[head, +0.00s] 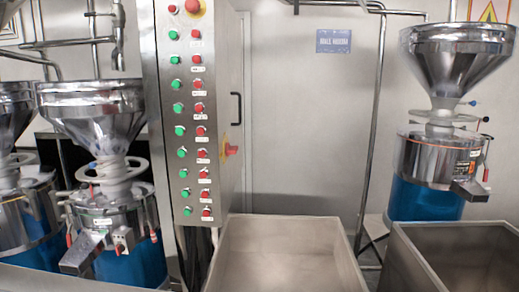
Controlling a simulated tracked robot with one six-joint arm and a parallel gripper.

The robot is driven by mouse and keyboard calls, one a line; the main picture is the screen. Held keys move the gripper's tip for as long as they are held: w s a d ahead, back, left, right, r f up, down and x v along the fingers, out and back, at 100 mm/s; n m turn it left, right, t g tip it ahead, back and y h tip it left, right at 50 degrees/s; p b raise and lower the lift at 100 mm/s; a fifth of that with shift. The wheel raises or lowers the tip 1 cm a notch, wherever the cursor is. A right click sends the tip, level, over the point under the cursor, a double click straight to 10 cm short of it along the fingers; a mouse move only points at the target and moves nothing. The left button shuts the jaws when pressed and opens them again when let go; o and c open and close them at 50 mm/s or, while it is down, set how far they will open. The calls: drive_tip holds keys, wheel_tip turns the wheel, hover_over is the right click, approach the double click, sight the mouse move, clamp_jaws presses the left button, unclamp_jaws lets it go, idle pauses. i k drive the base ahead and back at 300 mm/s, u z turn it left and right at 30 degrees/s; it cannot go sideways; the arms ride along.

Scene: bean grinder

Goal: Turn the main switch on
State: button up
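The grey control cabinet (221,75) stands left of centre in the head view. On its right side face is a red knob on a yellow plate (231,150), which looks like the main switch; its exact turn position is too small to tell. Above it on the same side is a black door handle (236,107). The cabinet's front panel (161,60) carries columns of green buttons (177,108) and red buttons (199,108). A red mushroom button on yellow (194,7) sits at the panel's top. My gripper is not in view.
A steel bin (285,222) stands in front, right of the cabinet, and another bin (462,232) is at the lower right. Grinders with steel hoppers stand left (97,105) and right (455,55). A vertical pipe (373,130) runs before the pale wall.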

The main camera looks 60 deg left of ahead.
sight(229, 149)
drive_tip(key=i, duration=0.9)
drive_tip(key=u, duration=3.15)
drive_tip(key=i, duration=0.45)
drive_tip(key=u, duration=0.3)
